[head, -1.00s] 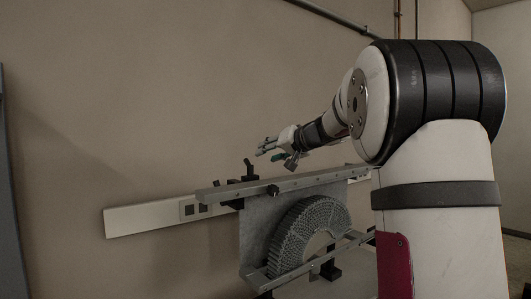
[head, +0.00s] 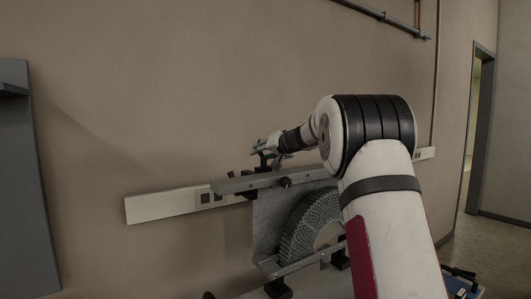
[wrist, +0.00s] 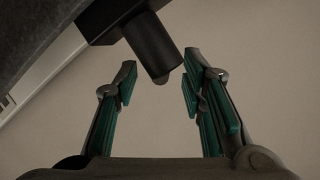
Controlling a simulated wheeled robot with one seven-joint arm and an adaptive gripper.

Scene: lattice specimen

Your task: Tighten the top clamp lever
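The top clamp lever (head: 263,162) is black and stands at the top rail (head: 245,183) of the fixture, close to the wall. In the wrist view a black cylindrical handle (wrist: 152,42), likely the lever's, reaches down from the top with its rounded end between my fingertips. My gripper (head: 257,149) is right at the lever in the head view. In the wrist view my gripper (wrist: 160,75) is open, with green-padded fingers on either side of the handle's end. I see gaps on both sides. The grey lattice specimen (head: 302,222) hangs below the rail.
A black knob (head: 285,182) sticks out of the rail's front. A lower bar (head: 300,262) crosses under the specimen. A pale wall strip with sockets (head: 160,206) runs behind. A grey cabinet (head: 30,180) stands at the left, with bare wall between.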

